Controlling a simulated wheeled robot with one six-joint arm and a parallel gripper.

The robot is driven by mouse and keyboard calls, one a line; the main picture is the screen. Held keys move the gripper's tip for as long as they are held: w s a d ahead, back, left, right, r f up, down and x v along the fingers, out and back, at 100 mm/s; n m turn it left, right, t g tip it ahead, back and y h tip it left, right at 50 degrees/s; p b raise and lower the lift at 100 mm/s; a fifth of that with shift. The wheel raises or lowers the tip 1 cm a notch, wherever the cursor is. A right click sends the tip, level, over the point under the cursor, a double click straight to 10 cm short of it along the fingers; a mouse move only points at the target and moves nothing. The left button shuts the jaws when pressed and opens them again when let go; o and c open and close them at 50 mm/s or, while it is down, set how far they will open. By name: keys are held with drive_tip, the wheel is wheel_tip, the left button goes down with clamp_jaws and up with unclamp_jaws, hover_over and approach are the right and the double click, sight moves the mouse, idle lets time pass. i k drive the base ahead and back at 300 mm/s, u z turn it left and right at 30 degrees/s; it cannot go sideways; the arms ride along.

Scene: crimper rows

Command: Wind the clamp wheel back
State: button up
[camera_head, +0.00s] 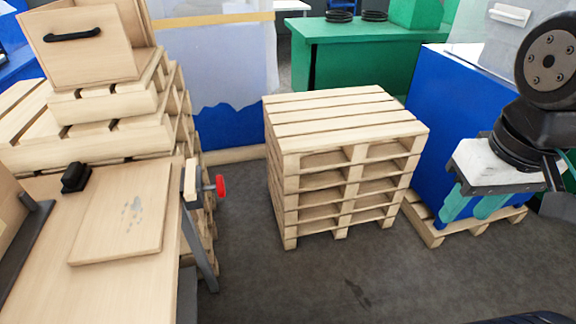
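The clamp wheel (221,186) is a small red wheel on a short spindle at the right edge of the wooden workbench (60,190). The spindle comes out of a pale block (191,180) at the bench edge. My gripper (464,215) is at the right of the view, pointing down, well apart from the wheel. Its two teal fingers are spread, with nothing seen between them. A pallet stack lies between the gripper and the wheel in the picture.
The pallet stack (345,125) stands mid-floor. A blue container (440,95) on a pallet (432,228) is behind my gripper. More pallets (110,130) carry a wooden box (85,50) at the left. A board (125,215) and a black item (75,177) lie on the bench. Front floor is clear.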

sight(220, 186)
drive_tip(key=z, duration=0.8)
drive_tip(key=i, duration=1)
drive_tip(key=u, duration=2.35)
